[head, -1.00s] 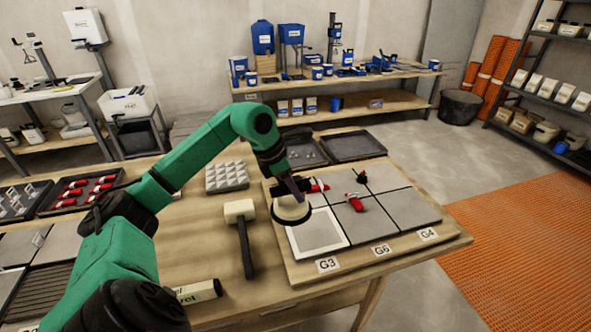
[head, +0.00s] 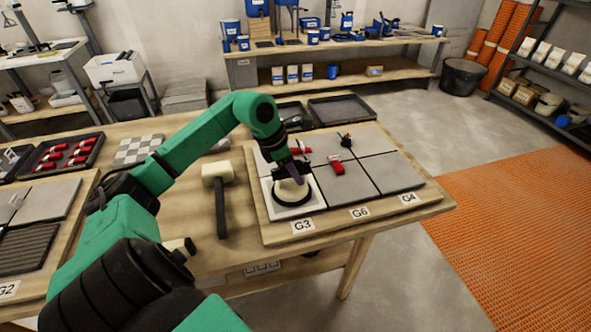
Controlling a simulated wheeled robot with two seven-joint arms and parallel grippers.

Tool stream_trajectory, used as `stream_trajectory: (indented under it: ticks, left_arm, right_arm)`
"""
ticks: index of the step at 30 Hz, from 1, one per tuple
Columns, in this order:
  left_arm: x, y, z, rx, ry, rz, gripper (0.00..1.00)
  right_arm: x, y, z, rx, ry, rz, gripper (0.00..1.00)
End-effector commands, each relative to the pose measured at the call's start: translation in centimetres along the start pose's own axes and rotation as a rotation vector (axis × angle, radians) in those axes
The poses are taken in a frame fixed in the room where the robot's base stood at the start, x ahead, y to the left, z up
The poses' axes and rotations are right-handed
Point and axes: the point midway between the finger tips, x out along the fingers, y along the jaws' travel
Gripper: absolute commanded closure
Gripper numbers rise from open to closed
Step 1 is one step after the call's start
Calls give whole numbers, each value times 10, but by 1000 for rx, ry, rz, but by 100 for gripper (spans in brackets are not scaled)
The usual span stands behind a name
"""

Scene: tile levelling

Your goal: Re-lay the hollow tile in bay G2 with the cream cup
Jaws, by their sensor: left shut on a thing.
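My left gripper (head: 288,163) is shut on the cream cup (head: 291,188), a round cream body with a black rim. The cup is over the white-bordered square (head: 308,208) behind the G3 label (head: 303,225). I cannot tell whether its rim touches the surface, and it hides most of the square's middle. The G2 label (head: 8,290) is at the lower left, on the left board, partly cut off by the frame edge. A ribbed dark panel (head: 27,247) and grey tiles (head: 52,198) lie behind it. My right gripper is not in view.
Grey tiles (head: 385,172) and red clamp-like pieces (head: 337,167) lie on the right board (head: 340,222). A white-headed mallet (head: 217,173) lies left of it. A tray of red pieces (head: 60,155) stands at the far left. Bare wood lies around the mallet.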

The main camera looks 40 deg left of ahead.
Motion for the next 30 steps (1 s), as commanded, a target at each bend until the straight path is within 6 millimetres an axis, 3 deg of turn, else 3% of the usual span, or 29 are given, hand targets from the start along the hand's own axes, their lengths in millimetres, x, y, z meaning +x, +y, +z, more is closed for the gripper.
stream_trajectory:
  ticks: [25,26,27,28,30]
  left_arm:
    - [2,0,0,0,-3,0,100]
    - [2,0,0,0,-3,0,65]
    - [2,0,0,0,-3,0,50]
    - [2,0,0,0,-3,0,38]
    - [2,0,0,0,-3,0,38]
  right_arm:
    - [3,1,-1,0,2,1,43]
    - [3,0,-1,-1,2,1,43]
    - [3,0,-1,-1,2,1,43]
    - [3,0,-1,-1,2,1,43]
    - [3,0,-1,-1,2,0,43]
